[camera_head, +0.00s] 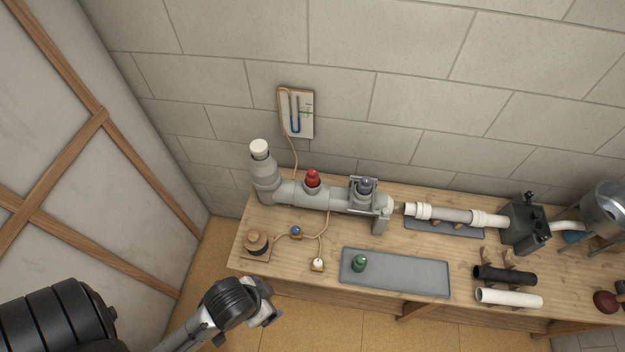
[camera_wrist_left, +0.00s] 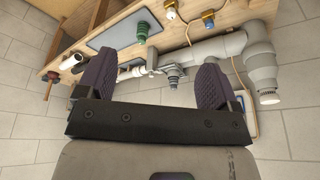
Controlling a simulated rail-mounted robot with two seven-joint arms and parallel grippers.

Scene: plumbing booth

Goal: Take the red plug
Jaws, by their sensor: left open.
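The red plug (camera_head: 312,178) stands upright in the top opening of a grey pipe (camera_head: 300,195) on the bench. My left gripper (camera_head: 268,302) is in front of the bench's front left edge, below and to the left of the plug in the head view and apart from it. In the left wrist view its two dark fingers (camera_wrist_left: 157,70) are spread with nothing held. The grey pipe also shows there (camera_wrist_left: 215,50). I cannot make out the red plug in that view; a finger covers part of the pipe. My right gripper is not in view.
A green plug (camera_head: 359,263) stands on a grey mat (camera_head: 420,275). A blue-topped fitting (camera_head: 296,231) and a white-topped one (camera_head: 318,264) with cords lie before the pipe. A clamped plug (camera_head: 364,187) is right of the red one. A gauge board (camera_head: 296,112) hangs behind.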

